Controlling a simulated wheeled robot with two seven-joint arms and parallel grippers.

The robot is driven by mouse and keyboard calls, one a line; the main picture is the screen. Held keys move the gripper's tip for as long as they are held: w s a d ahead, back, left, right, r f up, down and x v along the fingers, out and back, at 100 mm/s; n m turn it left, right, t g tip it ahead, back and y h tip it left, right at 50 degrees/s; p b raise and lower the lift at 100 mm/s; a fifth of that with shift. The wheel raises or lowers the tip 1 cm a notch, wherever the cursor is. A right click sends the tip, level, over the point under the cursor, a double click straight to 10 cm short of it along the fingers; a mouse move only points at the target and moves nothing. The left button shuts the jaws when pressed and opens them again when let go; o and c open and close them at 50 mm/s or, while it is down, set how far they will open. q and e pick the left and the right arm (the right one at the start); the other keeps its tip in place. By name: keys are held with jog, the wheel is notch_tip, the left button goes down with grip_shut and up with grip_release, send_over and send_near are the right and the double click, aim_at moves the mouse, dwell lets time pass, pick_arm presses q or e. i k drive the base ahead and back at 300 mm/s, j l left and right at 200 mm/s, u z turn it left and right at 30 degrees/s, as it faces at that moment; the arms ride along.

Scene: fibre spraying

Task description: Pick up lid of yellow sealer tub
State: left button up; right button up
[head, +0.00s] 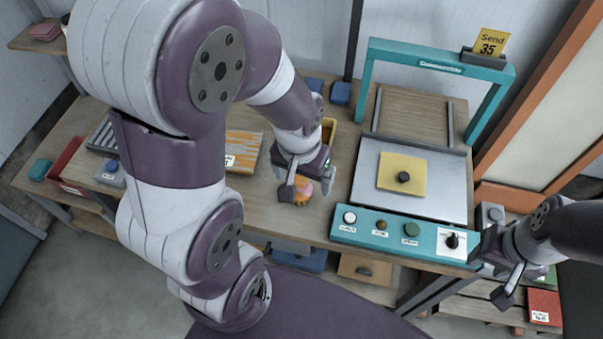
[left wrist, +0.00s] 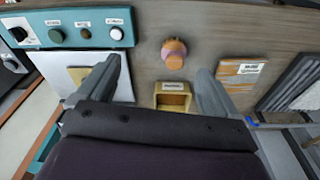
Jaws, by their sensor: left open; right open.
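A yellow square plate with a dark round knob (head: 403,174), lid-like, lies on the grey bed of the teal press. Part of it shows pale in the left wrist view (left wrist: 77,74), beside a finger. A small yellow box with a label (left wrist: 172,100), perhaps the sealer tub, looks open-topped on the bench. It is mostly hidden behind my left gripper in the head view (head: 328,128). My left gripper (head: 305,174) is open and empty above the bench, left of the press. My right gripper (head: 497,277) is open and empty by the press's front right corner.
An orange-and-purple round object (head: 303,191) lies near my left gripper. The teal control panel (head: 385,233) has buttons and a knob along the front. A teal frame (head: 440,62) stands at the back. An orange-striped sample (head: 243,150) and a red bin (head: 68,168) are left.

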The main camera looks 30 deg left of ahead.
aim_at(398, 172)
jog(key=u, duration=0.9)
jog(key=l+z, duration=0.45)
jog(key=l, duration=0.25)
jog(key=i+l+z, duration=0.15)
jog(key=l+z, duration=0.3)
jog(key=l, duration=0.2)
